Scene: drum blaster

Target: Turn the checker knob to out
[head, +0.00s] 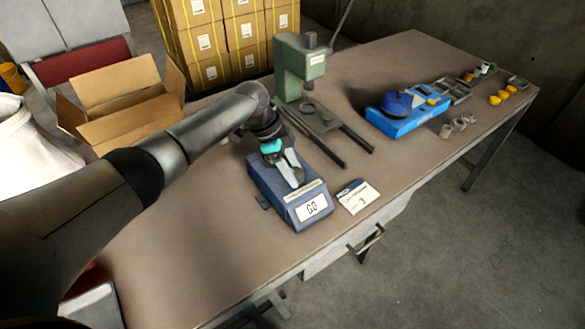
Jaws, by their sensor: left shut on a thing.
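My right gripper is not in view.
A green press (299,65) with dark rails stands behind the checker. A card (357,196) lies to its right. A blue device (406,114), small trays (452,90) and yellow parts (500,97) are farther right. An open cardboard box (125,100) is behind my arm. The bench's front left is clear.

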